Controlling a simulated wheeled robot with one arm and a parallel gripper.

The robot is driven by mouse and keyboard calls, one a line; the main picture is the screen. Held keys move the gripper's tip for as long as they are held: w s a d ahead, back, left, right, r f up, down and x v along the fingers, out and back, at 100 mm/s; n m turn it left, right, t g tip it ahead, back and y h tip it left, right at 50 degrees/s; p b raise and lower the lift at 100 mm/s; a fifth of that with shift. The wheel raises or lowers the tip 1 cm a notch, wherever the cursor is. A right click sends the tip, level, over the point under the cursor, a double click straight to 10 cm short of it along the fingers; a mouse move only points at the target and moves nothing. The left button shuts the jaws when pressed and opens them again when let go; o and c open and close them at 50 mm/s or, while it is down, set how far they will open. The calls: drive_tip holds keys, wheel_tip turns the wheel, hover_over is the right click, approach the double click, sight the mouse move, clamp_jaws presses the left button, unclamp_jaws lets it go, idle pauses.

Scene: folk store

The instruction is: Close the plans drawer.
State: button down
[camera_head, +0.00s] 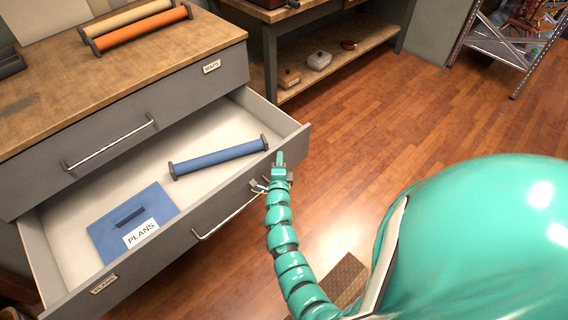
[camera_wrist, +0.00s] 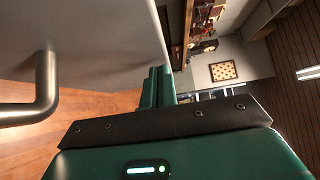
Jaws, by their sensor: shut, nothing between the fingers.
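The plans drawer (camera_head: 175,250) is pulled open below the maps drawer (camera_head: 180,95) of a grey cabinet. Inside it lie a blue folder labelled PLANS (camera_head: 115,205) and a blue roll (camera_head: 218,158). Its bar handle (camera_head: 228,217) shows on the front face, and a metal bar handle also shows at the left of the wrist view (camera_wrist: 45,85). My gripper (camera_head: 279,160) is shut and empty, by the right end of the drawer front. In the wrist view my gripper (camera_wrist: 157,85) points along a grey panel. I cannot tell whether it touches the front.
The maps drawer is shut. Orange and tan rolls (camera_head: 140,25) lie on the wooden cabinet top (camera_head: 110,70). A workbench with a lower shelf (camera_head: 345,65) stands behind, and a metal rack (camera_head: 500,45) at the far right. Wooden floor (camera_head: 400,120) is clear between them.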

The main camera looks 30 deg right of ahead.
drive_tip(key=shift+w+a, duration=0.1)
drive_tip(key=shift+w, duration=0.15)
